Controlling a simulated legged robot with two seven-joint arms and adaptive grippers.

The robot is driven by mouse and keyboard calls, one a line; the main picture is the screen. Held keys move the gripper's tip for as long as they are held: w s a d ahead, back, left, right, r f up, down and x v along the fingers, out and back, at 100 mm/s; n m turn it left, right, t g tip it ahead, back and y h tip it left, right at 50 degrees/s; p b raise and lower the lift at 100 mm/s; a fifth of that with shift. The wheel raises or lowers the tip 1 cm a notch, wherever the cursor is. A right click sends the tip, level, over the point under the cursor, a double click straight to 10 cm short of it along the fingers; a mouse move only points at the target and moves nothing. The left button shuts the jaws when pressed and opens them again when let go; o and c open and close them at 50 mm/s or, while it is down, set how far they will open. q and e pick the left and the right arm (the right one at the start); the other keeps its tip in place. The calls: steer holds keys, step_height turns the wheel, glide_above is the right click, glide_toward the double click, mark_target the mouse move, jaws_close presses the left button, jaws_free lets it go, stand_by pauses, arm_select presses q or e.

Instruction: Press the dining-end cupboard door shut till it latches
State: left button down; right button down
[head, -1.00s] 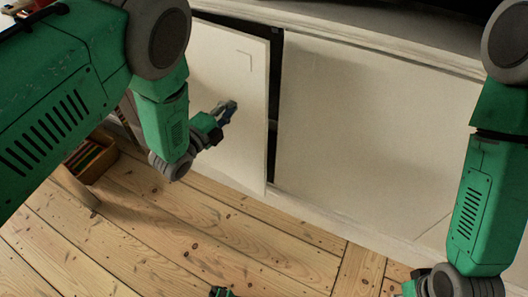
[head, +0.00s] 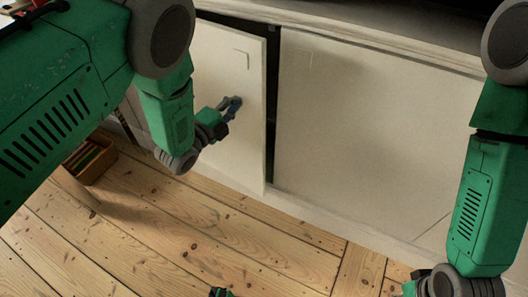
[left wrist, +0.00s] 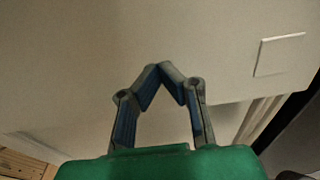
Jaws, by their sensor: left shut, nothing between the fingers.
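The cupboard door (head: 228,75) is a flat cream panel with a small square outline near its upper right. It stands slightly ajar, with a dark narrow gap along its right edge. My left gripper (head: 236,101) is shut and empty, its tips at the door's face, right of its middle. I cannot tell for sure whether they touch. In the left wrist view the closed fingertips (left wrist: 160,68) are in front of the pale door face (left wrist: 70,60), with the square outline to the right.
A second cream door panel (head: 370,130) lies to the right of the gap, flush in the cabinet. A wooden box (head: 92,160) with coloured contents stands on the floorboards at the left. The floor (head: 200,235) in front of the cabinet is largely clear.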

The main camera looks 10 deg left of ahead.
mark_target(243, 97)
arm_select(q)
steer(key=shift+w+d, duration=0.3)
steer(key=shift+w, duration=0.1)
steer(key=shift+w+a+b, duration=0.1)
steer(key=shift+w+b, duration=0.15)
steer(key=shift+b, duration=0.05)
steer(key=shift+w, duration=0.1)
steer(key=shift+w+d+b, duration=0.3)
steer(key=shift+w+d, duration=0.15)
steer(key=shift+d, duration=0.05)
steer(key=shift+w+d, duration=0.1)
steer(key=shift+w, duration=0.2)
steer(key=shift+b+x, duration=1.3)
steer(key=shift+x, duration=0.85)
steer(key=shift+s, duration=0.1)
